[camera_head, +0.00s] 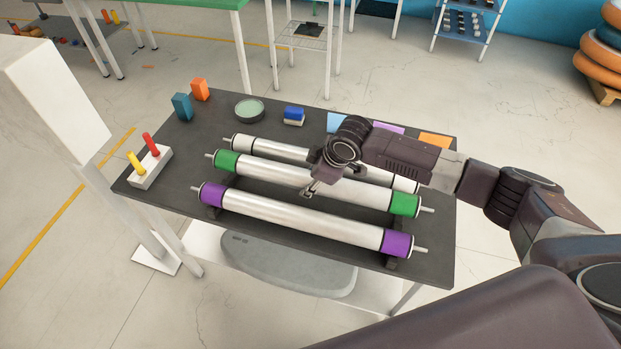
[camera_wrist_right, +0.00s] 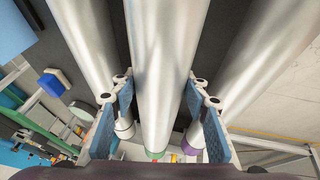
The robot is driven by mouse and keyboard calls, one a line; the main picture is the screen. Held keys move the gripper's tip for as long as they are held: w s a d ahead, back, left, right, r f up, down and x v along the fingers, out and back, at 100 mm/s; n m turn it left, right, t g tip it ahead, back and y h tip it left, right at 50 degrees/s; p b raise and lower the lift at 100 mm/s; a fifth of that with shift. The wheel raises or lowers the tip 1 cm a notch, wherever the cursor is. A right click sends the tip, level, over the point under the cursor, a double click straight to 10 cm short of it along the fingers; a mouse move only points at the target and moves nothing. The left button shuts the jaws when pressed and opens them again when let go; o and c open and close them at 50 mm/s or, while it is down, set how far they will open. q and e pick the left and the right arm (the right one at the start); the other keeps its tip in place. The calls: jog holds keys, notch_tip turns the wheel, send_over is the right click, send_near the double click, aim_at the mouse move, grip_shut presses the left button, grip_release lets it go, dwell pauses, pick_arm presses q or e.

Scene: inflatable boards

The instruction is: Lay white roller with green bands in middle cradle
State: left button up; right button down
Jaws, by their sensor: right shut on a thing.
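The white roller with green bands (camera_head: 300,179) lies lengthwise between two other rollers over the dark table. Its long silver-white body also fills the middle of the right wrist view (camera_wrist_right: 163,70). My right gripper (camera_head: 322,184) is shut on it near its middle, with one finger on each side (camera_wrist_right: 160,108). The middle cradle is hidden under the rollers, and I cannot tell whether the roller touches it or is held slightly above. My left gripper is not in view.
A purple-banded roller (camera_head: 300,217) lies in front, and a plain white-ended roller (camera_head: 277,150) lies behind, both close. The dark table (camera_head: 160,190) also holds a peg block (camera_head: 150,168), blue (camera_head: 182,107) and orange (camera_head: 199,89) blocks, a round dish (camera_head: 249,109) and coloured cards (camera_head: 435,141).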

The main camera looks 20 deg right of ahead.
jog(key=shift+w+f+b, duration=0.1)
jog(key=shift+f+b, duration=0.45)
jog(key=shift+f, duration=0.8)
dwell(0.3)
jog(key=c, duration=1)
grip_release()
jog(key=shift+c, duration=0.2)
jog(key=shift+s+f, duration=0.2)
jog(key=v, duration=1.2)
jog(key=shift+r, duration=0.15)
